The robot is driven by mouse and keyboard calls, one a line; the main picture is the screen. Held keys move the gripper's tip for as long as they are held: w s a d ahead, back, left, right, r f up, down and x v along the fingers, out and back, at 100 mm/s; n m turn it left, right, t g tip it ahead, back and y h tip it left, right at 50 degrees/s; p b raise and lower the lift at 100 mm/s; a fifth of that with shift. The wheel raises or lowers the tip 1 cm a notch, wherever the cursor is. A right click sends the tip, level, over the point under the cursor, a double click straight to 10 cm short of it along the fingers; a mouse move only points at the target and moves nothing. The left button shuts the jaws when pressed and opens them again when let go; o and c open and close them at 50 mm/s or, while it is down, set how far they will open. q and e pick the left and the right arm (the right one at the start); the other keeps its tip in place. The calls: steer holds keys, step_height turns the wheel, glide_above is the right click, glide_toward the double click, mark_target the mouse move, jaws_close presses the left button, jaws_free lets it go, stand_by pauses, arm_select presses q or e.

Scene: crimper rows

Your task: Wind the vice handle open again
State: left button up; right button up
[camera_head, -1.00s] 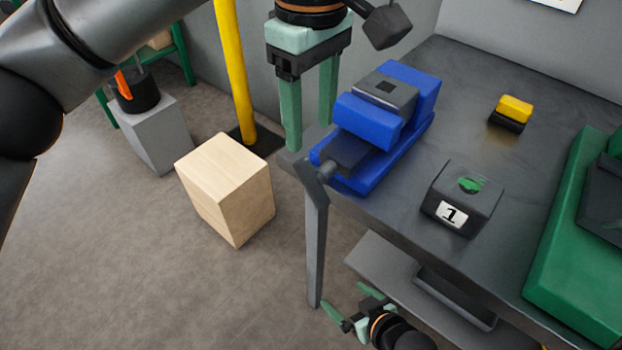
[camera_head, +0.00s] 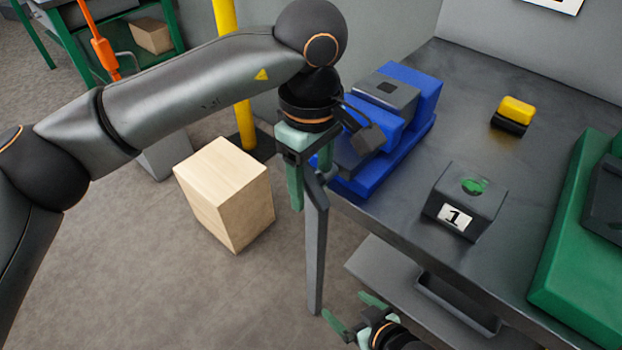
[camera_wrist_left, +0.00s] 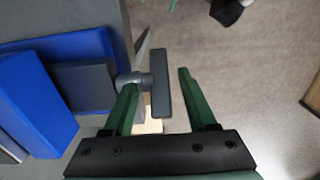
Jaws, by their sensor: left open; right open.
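The blue vice (camera_head: 422,88) stands at the bench's left corner, its grey screw and handle end facing left. The vice handle (camera_wrist_left: 161,84) is a dark grey bar across the screw end; in the head view my left gripper mostly hides it. My left gripper (camera_head: 311,190) points down at the handle. In the left wrist view its open green fingers stand on either side of the handle bar, with a gap on the right; whether the left finger touches the screw hub, I cannot tell. My right gripper (camera_head: 352,312) is open and empty, low beside the bench's lower shelf.
The dark bench top (camera_head: 480,130) holds a block marked 1 with a green button (camera_head: 474,186), a yellow-and-black block (camera_head: 515,109) and a green machine (camera_head: 575,240). A wooden box (camera_head: 225,195) and a yellow post (camera_head: 229,60) stand on the floor left of the bench.

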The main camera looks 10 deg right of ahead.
arm_select(q)
jaws_close()
stand_by(0.3)
stand_by(0.4)
steer(key=g+h+b, duration=0.1)
steer(key=g+h, duration=0.1)
steer(key=g, duration=0.1)
steer(key=shift+w+f, duration=0.1)
steer(key=shift+w, duration=0.05)
steer(key=shift+g+h+b, duration=0.35)
steer(key=shift+g+h, duration=0.75)
steer(key=shift+g, duration=0.1)
jaws_free()
